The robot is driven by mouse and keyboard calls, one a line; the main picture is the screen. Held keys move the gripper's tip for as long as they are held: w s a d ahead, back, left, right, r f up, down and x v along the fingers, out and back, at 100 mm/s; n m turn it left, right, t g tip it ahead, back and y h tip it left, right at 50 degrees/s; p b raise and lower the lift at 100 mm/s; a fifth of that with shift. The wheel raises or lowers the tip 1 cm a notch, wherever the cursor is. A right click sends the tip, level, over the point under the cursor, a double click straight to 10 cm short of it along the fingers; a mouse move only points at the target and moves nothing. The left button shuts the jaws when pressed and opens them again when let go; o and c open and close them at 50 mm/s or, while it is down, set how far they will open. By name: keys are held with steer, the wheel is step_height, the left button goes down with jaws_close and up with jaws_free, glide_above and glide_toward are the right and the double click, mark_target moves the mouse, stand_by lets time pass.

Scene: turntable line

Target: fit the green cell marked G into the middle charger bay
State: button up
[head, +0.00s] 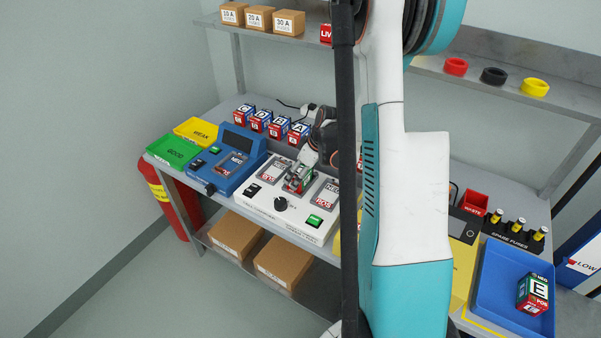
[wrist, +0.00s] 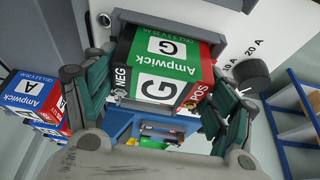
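The green cell marked G (wrist: 165,62) fills the middle of the wrist view, with its black NEG end at left and red POS end at right. My gripper (wrist: 163,88) has a finger against each end and appears shut on it. In the head view the green cell (head: 299,181) is at the middle bay of the white charger (head: 262,205), with my gripper (head: 305,166) above it. A grey bay frame (wrist: 172,18) shows behind the cell in the wrist view. Whether the cell is fully seated cannot be told.
Grey bays left (head: 274,167) and right (head: 328,193) flank the middle one. A blue tester (head: 228,172) stands to the left and several red-blue cells (head: 260,120) behind. A blue tray (head: 495,285) holds cell E (head: 533,293) at right. My arm hides the bench centre.

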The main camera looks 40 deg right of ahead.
steer(key=shift+o, duration=1.1)
steer(key=shift+r, duration=0.1)
steer(key=shift+s+r, duration=0.1)
steer(key=shift+r, duration=0.2)
steer(key=p+v, duration=0.3)
steer(key=v, duration=0.8)
steer(key=shift+r, duration=0.2)
steer(key=shift+s+d, duration=0.15)
